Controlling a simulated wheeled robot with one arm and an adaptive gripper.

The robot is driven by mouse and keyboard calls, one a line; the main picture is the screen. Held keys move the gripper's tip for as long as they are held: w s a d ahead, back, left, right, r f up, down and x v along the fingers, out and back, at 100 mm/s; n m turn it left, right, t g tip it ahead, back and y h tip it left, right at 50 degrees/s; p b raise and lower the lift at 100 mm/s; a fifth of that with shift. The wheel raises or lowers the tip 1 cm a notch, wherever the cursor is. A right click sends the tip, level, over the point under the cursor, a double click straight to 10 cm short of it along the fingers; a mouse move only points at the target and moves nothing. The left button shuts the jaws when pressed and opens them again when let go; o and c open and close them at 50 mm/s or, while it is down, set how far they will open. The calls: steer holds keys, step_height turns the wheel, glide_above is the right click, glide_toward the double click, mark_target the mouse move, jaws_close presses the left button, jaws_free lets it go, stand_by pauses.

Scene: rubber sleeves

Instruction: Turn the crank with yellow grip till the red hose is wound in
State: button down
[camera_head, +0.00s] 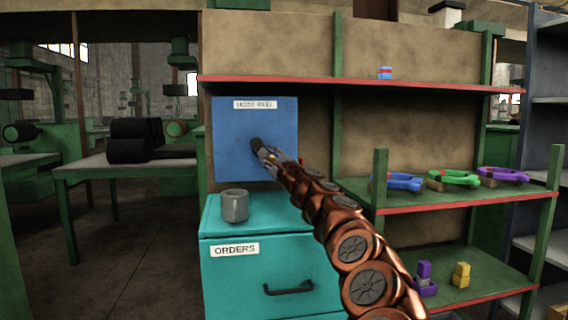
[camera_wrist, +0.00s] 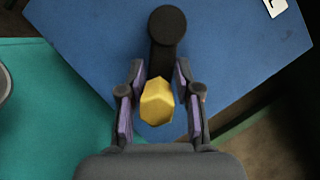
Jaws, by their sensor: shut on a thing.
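The yellow grip (camera_wrist: 157,100) is a faceted knob on the dark crank (camera_wrist: 167,28), which stands out from the blue panel (camera_wrist: 95,28). In the head view the blue panel (camera_head: 240,125) bears a label reading "HOSE REEL", and part of the dark crank (camera_head: 256,144) shows just past my fingers. My gripper (camera_wrist: 160,72) has its two purple-padded fingers on either side of the yellow grip and is shut on it. In the head view my gripper (camera_head: 269,157) is in front of the panel and mostly hides the grip.
A grey mug (camera_head: 235,206) stands on the teal cabinet (camera_head: 270,255) below the panel. Shelves to the right hold blue (camera_head: 398,182), green (camera_head: 453,178) and purple (camera_head: 503,174) clamp-like tools. A small blue-and-red object (camera_head: 384,73) sits on the upper shelf.

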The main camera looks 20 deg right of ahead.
steer(key=shift+a+f+m+b, duration=0.25)
steer(key=shift+a+m+b, duration=0.05)
steer(key=shift+a, duration=0.2)
steer(key=c, duration=1)
jaws_free()
steer(key=shift+w+a, duration=0.1)
steer(key=shift+w, duration=0.05)
steer(key=shift+c, duration=0.2)
steer(key=shift+o, duration=0.8)
steer(key=shift+d+r, duration=0.1)
steer(key=shift+d, duration=0.2)
steer(key=shift+d+r, duration=0.1)
steer(key=shift+d, duration=0.05)
